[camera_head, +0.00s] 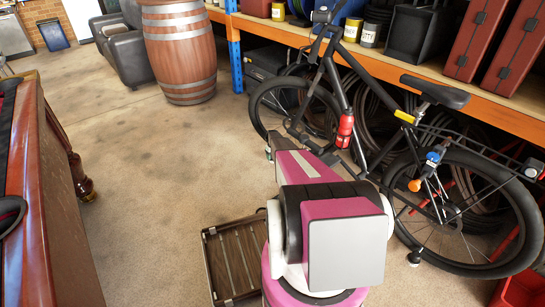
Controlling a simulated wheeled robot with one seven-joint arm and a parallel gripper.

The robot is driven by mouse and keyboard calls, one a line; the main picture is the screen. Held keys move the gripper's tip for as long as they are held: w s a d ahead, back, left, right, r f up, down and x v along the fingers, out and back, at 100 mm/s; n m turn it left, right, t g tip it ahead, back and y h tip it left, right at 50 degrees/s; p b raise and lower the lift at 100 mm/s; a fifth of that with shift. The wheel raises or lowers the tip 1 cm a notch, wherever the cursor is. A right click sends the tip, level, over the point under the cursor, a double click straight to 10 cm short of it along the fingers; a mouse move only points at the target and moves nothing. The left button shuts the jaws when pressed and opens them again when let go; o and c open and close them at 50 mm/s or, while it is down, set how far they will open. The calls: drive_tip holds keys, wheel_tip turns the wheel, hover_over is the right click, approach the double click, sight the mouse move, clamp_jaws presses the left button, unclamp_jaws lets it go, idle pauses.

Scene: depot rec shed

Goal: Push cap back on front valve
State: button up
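A black bicycle (337,85) stands upright along the shelving. Its front wheel (252,105) is partly hidden behind its frame and my arm. A small pale piece (268,152) shows at the lower left of the front wheel; I cannot tell whether it is the valve or its cap. A similar pale piece (414,257) shows low on the rear wheel (470,265). My magenta and white arm reaches from the bottom middle toward the front wheel. Dark parts beyond it overlap the bicycle, so my gripper's fingers cannot be made out. No loose cap is distinguishable.
A slatted wooden crate or pallet (232,262) lies on the floor left of my arm. A wooden barrel (180,50) and dark armchair (125,50) stand behind. Orange-edged shelving (500,112) backs the bicycle. A red-brown table (50,220) borders the left. Floor between is clear.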

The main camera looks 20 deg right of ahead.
drive_tip(key=shift+o, duration=0.6)
wheel_tip(320, 180, up, 11)
drive_tip(key=shift+f, duration=0.1)
drive_tip(key=s+a+r+n, duration=0.9)
drive_tip(key=s+r+n, duration=0.2)
drive_tip(key=s, duration=0.6)
drive_tip(key=s+a+r+n, duration=1)
drive_tip(key=s+r+n, duration=0.1)
drive_tip(key=s, duration=0.7)
drive_tip(key=s+a+r+n, duration=1)
drive_tip(key=s+r, duration=0.3)
drive_tip(key=s, duration=0.5)
drive_tip(key=shift+r+n, duration=0.3)
drive_tip(key=shift+n, duration=0.2)
drive_tip(key=shift+s, duration=0.1)
